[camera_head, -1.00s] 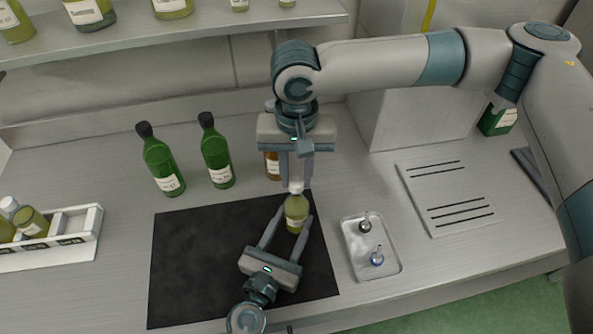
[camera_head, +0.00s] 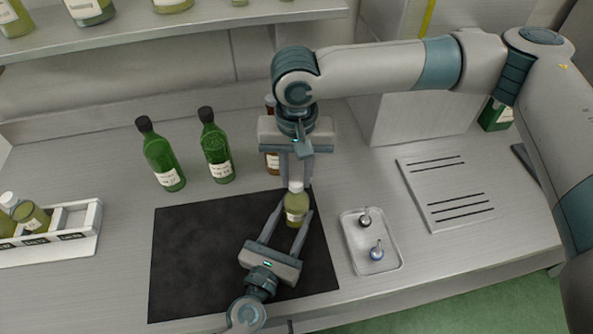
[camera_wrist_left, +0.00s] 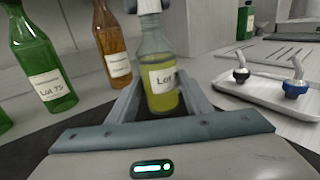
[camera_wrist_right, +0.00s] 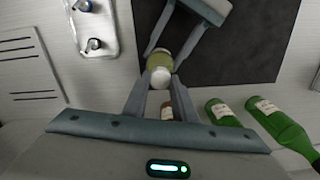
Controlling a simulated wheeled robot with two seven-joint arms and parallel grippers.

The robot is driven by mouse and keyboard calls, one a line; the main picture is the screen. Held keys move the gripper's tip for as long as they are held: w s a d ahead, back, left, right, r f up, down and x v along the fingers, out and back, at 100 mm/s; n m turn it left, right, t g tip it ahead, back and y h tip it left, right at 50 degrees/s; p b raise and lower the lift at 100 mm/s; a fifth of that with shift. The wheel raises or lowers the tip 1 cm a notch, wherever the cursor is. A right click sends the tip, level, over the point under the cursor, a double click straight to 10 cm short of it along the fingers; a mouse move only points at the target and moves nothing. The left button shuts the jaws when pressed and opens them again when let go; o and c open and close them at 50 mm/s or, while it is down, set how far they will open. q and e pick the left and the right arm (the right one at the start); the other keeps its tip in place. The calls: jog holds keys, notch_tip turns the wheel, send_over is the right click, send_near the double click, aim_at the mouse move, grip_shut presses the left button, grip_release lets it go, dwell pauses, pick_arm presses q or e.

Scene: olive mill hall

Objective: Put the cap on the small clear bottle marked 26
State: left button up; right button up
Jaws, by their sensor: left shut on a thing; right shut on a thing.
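A small clear bottle with yellow-green liquid (camera_head: 296,209) is upright over the dark mat, between the fingers of my left gripper (camera_head: 291,218). In the left wrist view its label (camera_wrist_left: 163,78) begins "Lot"; I cannot read the number surely. My right gripper (camera_head: 296,184) points down from above, shut on a white cap (camera_head: 296,187). The cap also shows in the right wrist view (camera_wrist_right: 160,76), lined up over the bottle. In the left wrist view the cap (camera_wrist_left: 149,6) is at the bottle's mouth; I cannot tell whether it is seated.
A dark mat (camera_head: 200,255) lies below. Green bottles (camera_head: 216,146) and a brown bottle (camera_head: 272,163) stand behind. A metal tray (camera_head: 388,268) with two small stoppers lies right. A white rack (camera_head: 88,243) holds bottles at left. A slotted plate (camera_head: 440,190) lies farther right.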

jog(key=shift+f, duration=0.55)
dwell(0.7)
jog(key=m, duration=1.1)
jog(key=shift+s+m, duration=0.1)
jog(key=shift+m, duration=0.2)
jog(key=m, duration=0.2)
jog(key=shift+s+a+f+m, duration=0.1)
jog(key=shift+s+a+m, duration=0.1)
jog(key=shift+m, duration=0.1)
jog(key=shift+w+m, duration=0.1)
jog(key=shift+m, duration=0.7)
jog(key=shift+w+d+m, duration=0.1)
jog(key=shift+d+m, duration=0.15)
jog(key=shift+m, duration=0.35)
jog(key=o, duration=1)
